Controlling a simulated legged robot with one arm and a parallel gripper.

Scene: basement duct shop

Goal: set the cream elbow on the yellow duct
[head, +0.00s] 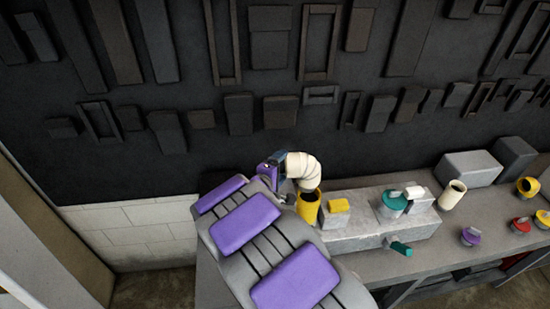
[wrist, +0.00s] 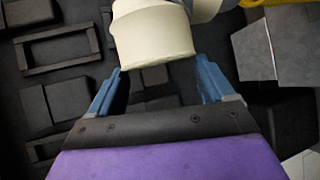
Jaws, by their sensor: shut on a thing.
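In the wrist view the elbow (wrist: 152,38) shows large beyond the blue fingers of my gripper (wrist: 158,85). A strip of yellow is cut off at that view's top right; I cannot tell what it is.
A cream tube (head: 452,195), a purple piece (head: 471,236) and a red piece (head: 521,225) stand farther right on the bench. A dark wall with raised panels rises behind.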

